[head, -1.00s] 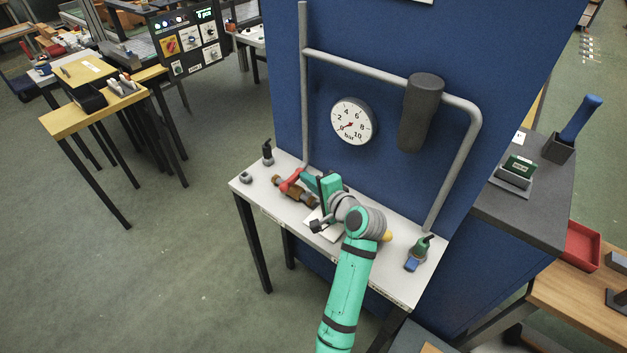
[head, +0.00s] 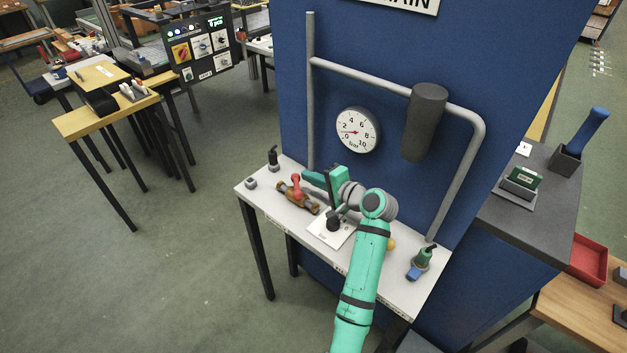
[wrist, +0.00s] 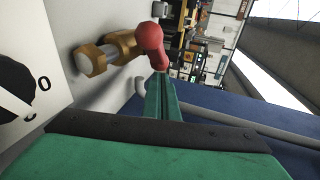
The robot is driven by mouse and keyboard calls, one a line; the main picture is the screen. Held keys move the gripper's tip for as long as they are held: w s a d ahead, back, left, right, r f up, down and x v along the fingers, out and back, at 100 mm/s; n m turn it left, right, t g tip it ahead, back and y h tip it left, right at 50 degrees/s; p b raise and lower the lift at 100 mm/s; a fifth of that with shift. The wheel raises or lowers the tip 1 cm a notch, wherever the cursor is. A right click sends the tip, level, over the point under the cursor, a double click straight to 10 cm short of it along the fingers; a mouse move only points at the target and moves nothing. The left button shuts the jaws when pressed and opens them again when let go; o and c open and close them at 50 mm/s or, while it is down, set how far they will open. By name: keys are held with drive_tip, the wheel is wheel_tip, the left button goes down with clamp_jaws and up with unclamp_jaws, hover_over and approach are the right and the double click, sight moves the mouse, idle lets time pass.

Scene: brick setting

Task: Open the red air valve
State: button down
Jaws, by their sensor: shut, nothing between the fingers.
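The air valve is a brass body (head: 308,203) with a red handle (head: 296,183), at the left part of the white bench top. My gripper (head: 308,178) is shut and empty, just right of the red handle in the head view. In the wrist view, the shut green fingers (wrist: 161,88) point toward the tip of the red handle (wrist: 151,42). The brass body (wrist: 108,52) shows left of it. I cannot tell whether the fingertips touch the handle. The pressure gauge (head: 358,130) has its red needle at the left, low on the scale.
A white plate with a black knob (head: 333,224) lies under my arm. A blue and green valve (head: 421,262) stands at the bench's right end. Small black and grey parts (head: 272,158) sit at the left end. Grey pipe (head: 311,90) rises before the blue panel.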

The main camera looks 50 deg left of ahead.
drive_tip(key=shift+w+a, duration=0.1)
drive_tip(key=shift+a, duration=0.55)
drive_tip(key=shift+d, duration=0.15)
idle(0.9)
drive_tip(key=v, duration=1)
drive_tip(key=shift+d, duration=0.25)
drive_tip(key=shift+a+r, duration=0.1)
drive_tip(key=shift+r, duration=0.05)
